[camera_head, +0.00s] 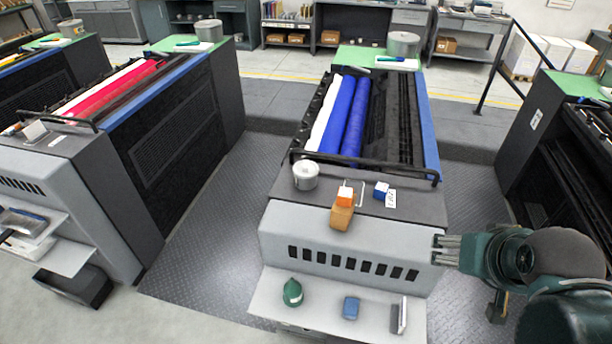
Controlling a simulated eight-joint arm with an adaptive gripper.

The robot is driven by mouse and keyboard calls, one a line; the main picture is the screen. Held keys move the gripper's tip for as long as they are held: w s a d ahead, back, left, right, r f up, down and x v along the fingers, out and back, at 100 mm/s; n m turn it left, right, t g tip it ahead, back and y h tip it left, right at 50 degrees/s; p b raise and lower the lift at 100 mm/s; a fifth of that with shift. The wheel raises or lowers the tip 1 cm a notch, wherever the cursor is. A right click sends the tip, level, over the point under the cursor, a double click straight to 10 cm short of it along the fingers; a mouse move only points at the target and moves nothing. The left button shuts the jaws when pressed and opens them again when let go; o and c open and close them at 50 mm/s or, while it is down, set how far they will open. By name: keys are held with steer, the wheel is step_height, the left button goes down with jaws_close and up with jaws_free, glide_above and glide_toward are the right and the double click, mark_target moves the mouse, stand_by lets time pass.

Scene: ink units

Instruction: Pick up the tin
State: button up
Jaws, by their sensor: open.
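A silver-grey round tin (305,177) stands upright at the left of the dark top of the middle ink unit (415,206), just in front of the black rail. My gripper (440,250) comes in from the right, its fingers pointing left beside the unit's right front corner. It is open, with nothing seen between its fingers. It is apart from the tin, to the right of it and lower in the picture. A larger grey tin (403,45) stands on the green far end of the same unit.
Right of the tin are an orange-and-white box (345,195), a tan block (341,218) and a blue-and-white box (381,190). A lower shelf (325,310) holds a green bottle (292,292), a blue item (351,307) and an upright pale item (400,315). Other units flank both aisles.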

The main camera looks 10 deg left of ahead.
mark_target(306, 164)
stand_by(0.3)
steer(key=w+a+r+m+g, duration=0.2)
steer(key=w+a+m, duration=0.2)
steer(key=w+a, duration=0.6)
steer(key=w+a+r+m+g, duration=0.2)
steer(key=w+a+m, duration=0.3)
steer(key=w, duration=0.9)
steer(key=w+a+f+m+g, duration=0.1)
steer(key=w+a+f+m, duration=0.1)
steer(key=w+a+f, duration=0.3)
steer(key=w+a+f+m+g, duration=0.1)
steer(key=w+a+f, duration=0.4)
steer(key=a, duration=0.8)
steer(key=w+a+f+m+g, duration=0.1)
steer(key=w+a+f+m, duration=0.3)
steer(key=a+f, duration=0.3)
steer(key=shift+w+a+f+p, duration=0.2)
steer(key=shift+w+a, duration=0.1)
steer(key=shift+a, duration=0.35)
steer(key=shift+w+a+f+p, duration=0.15)
steer(key=shift+w+a+f, duration=0.1)
steer(key=shift+a, duration=0.35)
steer(key=shift+a+f, duration=0.2)
steer(key=shift+a, duration=0.05)
steer(key=shift+f, duration=1.3)
